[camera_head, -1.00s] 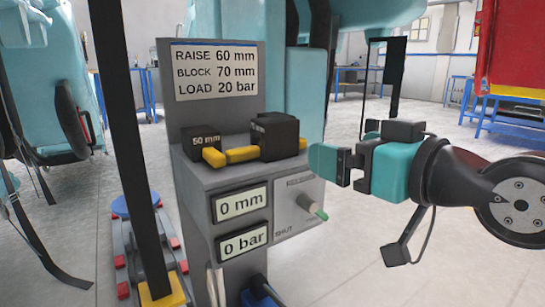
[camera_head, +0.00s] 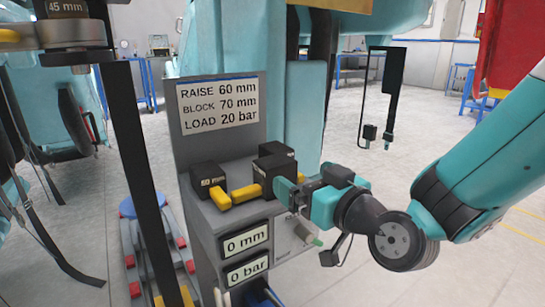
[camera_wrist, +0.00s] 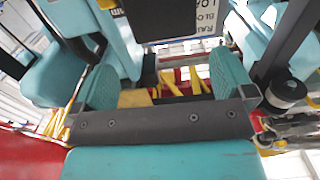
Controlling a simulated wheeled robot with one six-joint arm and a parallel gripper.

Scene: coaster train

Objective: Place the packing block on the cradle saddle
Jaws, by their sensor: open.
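Black packing blocks with yellow handles stand on the shelf of a grey cabinet. One block (camera_head: 208,177) at the left is marked 50 mm. Two more dark blocks, a nearer one (camera_head: 263,174) and a farther one (camera_head: 276,148), stand to its right; I cannot read their labels. My gripper (camera_head: 287,190) is open, at the right front of the nearer block, overlapping its edge in the picture. In the wrist view the open jaws (camera_wrist: 168,84) have yellow handles (camera_wrist: 195,80) showing beyond and between them. I cannot pick out the cradle saddle with certainty.
A sign (camera_head: 217,103) reads raise 60 mm, block 70 mm, load 20 bar. Displays (camera_head: 246,241) below the shelf read 0 mm and 0 bar. A valve knob (camera_head: 304,232) is below my gripper. A 45 mm piece (camera_head: 68,9) sits on a round grey support at upper left.

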